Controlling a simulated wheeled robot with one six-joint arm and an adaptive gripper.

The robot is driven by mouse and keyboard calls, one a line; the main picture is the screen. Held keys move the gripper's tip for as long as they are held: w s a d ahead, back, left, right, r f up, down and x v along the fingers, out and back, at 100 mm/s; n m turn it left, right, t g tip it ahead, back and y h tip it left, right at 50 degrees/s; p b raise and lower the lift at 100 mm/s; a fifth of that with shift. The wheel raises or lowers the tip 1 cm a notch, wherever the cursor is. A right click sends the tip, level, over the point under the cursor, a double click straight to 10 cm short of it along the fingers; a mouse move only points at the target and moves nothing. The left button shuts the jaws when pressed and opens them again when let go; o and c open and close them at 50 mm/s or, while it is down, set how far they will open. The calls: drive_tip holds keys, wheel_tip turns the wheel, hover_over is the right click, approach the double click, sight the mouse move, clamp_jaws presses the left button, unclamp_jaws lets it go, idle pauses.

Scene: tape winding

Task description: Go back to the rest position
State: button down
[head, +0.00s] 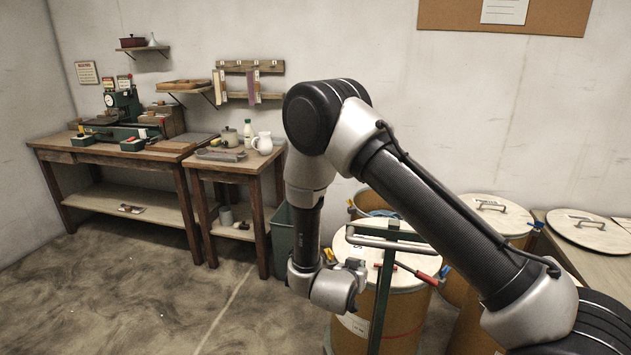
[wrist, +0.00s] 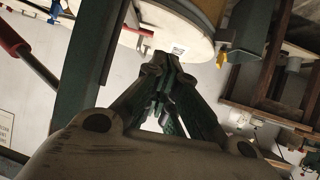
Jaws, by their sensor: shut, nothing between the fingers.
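My gripper (wrist: 165,72) is shut and empty in the wrist view, its fingers converging just in front of the pale edge of a drum (wrist: 170,22). I cannot tell whether the fingertips touch it. In the head view my gripper (head: 357,266) is small and partly hidden by the wrist, beside a lidded drum (head: 398,305). My arm is raised and bent, crossing the right half of the head view.
A green post with a crossbar (head: 384,270) and a red-handled tool (head: 418,272) stand close by my gripper. More lidded drums (head: 495,212) are behind my arm. Workbenches (head: 110,155) line the back wall. The floor (head: 130,290) at left is clear.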

drive_tip(key=s+a+f+n+g+y, duration=0.2)
drive_tip(key=s+a+f+g+y, duration=0.15)
drive_tip(key=f, duration=0.25)
drive_tip(key=s+a+r+n+g+y, duration=0.25)
drive_tip(key=s+a+r+g, duration=0.2)
drive_tip(key=s, duration=0.25)
drive_tip(key=s+d+r, duration=0.6)
drive_tip(key=d+r, duration=0.3)
drive_tip(key=r, duration=0.3)
drive_tip(key=s+d+r+t, duration=0.1)
drive_tip(key=s+d+r, duration=0.5)
drive_tip(key=d+r, duration=0.3)
drive_tip(key=s+d+r, duration=0.6)
drive_tip(key=d+r, duration=0.3)
drive_tip(key=r, duration=0.7)
drive_tip(key=shift+d+r, duration=0.15)
drive_tip(key=shift+r, duration=0.1)
drive_tip(key=shift+d, duration=0.1)
